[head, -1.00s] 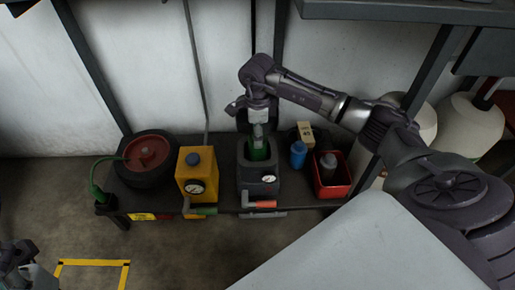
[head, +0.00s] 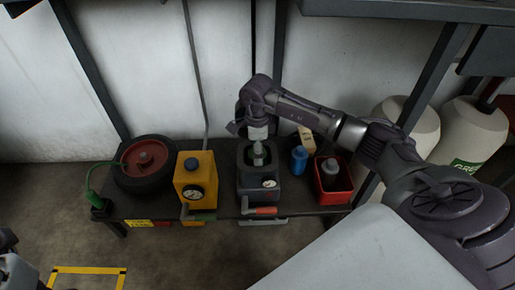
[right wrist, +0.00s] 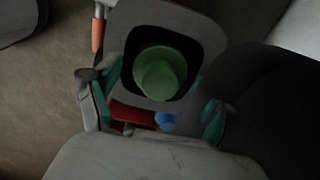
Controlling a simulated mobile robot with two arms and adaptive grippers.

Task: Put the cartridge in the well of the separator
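The separator (head: 259,185) is a dark grey box with a round gauge, standing mid-bench in the head view. The cartridge (head: 258,155) sits upright in its well, with a pale top showing there. In the right wrist view the cartridge (right wrist: 160,72) shows as a green round shape inside the dark well of the separator (right wrist: 123,52). My right gripper (head: 257,141) is just above the well. Its fingers (right wrist: 151,110) stand wide apart, with nothing visible clamped between them. My left gripper (head: 8,243) is cut off at the left edge; its fingers are unclear.
A yellow box (head: 195,181) with a gauge stands left of the separator, beside a dark wheel-like reel (head: 147,160). A blue bottle (head: 299,159), a small carton (head: 307,139) and a red bin (head: 333,188) stand close on the right. An orange-handled lever (head: 262,211) sticks out in front.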

